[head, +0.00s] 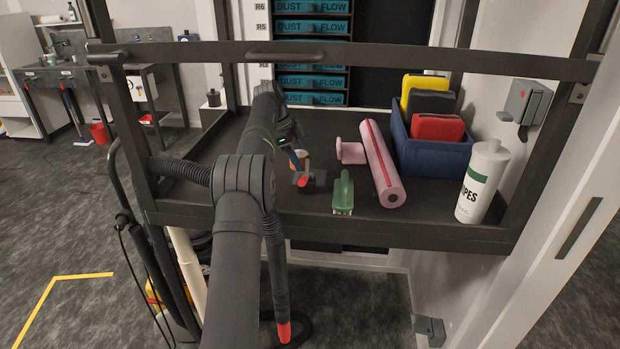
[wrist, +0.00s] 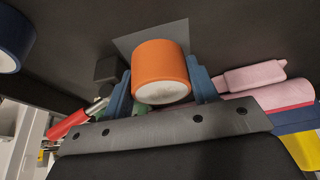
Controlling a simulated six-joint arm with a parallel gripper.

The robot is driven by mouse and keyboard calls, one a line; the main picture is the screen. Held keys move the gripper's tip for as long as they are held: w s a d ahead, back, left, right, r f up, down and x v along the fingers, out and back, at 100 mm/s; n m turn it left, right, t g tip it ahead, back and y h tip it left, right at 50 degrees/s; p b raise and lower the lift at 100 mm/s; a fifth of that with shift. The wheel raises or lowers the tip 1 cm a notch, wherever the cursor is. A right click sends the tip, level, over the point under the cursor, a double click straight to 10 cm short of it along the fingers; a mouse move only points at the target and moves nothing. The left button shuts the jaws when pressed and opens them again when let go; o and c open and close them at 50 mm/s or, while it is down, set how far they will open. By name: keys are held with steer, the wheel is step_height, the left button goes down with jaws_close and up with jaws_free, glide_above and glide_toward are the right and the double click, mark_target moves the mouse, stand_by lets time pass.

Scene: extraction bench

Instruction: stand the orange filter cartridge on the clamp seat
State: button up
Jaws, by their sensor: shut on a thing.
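The orange filter cartridge (wrist: 161,66) is held between the two blue fingers of my gripper (wrist: 163,88). Its white round end faces the wrist camera. In the head view, a little of the cartridge (head: 299,158) shows at my gripper (head: 298,158), above the dark tray. A clamp with a red handle (head: 302,182) sits just below and beside it. In the wrist view the clamp's red handle (wrist: 68,123) and dark block (wrist: 108,70) are left of the cartridge. A flat grey plate (wrist: 150,35), perhaps the seat, shows behind the cartridge; I cannot tell whether they touch.
Farther right are a blue bin (head: 430,152) and a white wipes bottle (head: 482,182). A dark rail (head: 420,62) crosses above the tray.

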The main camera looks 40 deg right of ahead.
mark_target(307, 154)
steer(key=shift+s+d+f+m+g+y, duration=0.1)
steer(key=shift+s+d+m+g+y, duration=0.05)
steer(key=shift+s+d+m, duration=0.45)
steer(key=shift+s+d+m+g+y, duration=0.15)
steer(key=shift+s+d+m, duration=0.2)
steer(key=shift+s+m, duration=0.3)
steer(key=shift+s+d+f, duration=0.1)
steer(key=shift+f, duration=1.35)
steer(key=shift+f, duration=0.15)
steer(key=o, duration=0.8)
steer(key=shift+v, duration=2.1)
